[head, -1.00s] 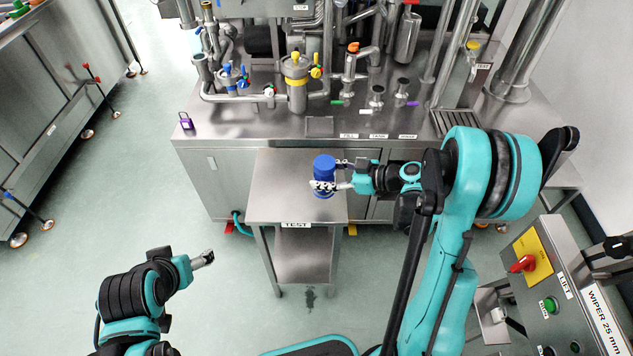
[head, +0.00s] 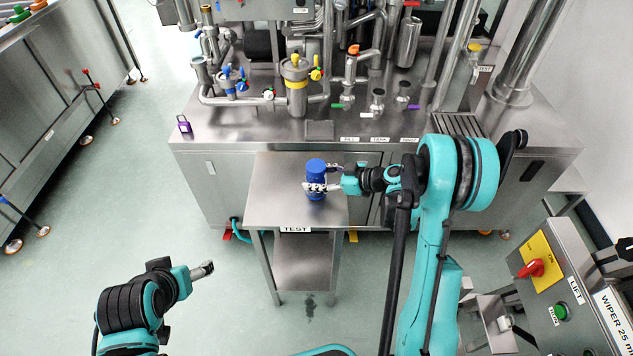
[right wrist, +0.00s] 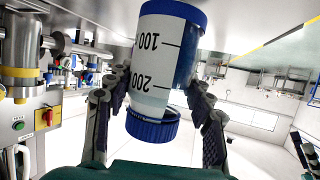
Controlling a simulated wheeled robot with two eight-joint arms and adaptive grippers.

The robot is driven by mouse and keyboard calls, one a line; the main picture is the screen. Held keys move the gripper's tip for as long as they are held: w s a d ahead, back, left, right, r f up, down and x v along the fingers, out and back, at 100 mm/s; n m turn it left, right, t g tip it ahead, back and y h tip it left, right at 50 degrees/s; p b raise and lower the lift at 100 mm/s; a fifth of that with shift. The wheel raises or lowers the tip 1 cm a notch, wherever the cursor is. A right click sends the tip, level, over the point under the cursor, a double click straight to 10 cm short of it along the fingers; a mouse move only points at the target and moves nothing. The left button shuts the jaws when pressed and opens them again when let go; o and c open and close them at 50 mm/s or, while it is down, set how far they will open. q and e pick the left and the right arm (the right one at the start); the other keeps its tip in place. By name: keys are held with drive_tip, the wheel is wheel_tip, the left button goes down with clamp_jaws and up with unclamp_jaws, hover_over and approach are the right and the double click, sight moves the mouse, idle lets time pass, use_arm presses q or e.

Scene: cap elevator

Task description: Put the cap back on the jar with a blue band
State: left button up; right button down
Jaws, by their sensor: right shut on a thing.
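In the head view the blue cap (head: 316,165) tops the jar, over the small steel table. My right gripper (head: 318,187) is shut around the jar, a finger on each side. My left gripper (head: 203,270) hangs at the lower left, away from the jar.
The small steel table (head: 270,190) has bare top around the jar. Behind it stands a steel bench (head: 235,140) with pipes and valves. A control panel (head: 560,280) stands at the right. Open floor lies left.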

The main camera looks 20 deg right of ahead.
drive_tip(key=shift+f, duration=0.35)
drive_tip(key=shift+f, duration=0.15)
drive_tip(key=c, duration=0.6)
unclamp_jaws()
drive_tip(key=p+v, duration=0.3)
drive_tip(key=v, duration=0.9)
drive_tip(key=shift+r, duration=0.25)
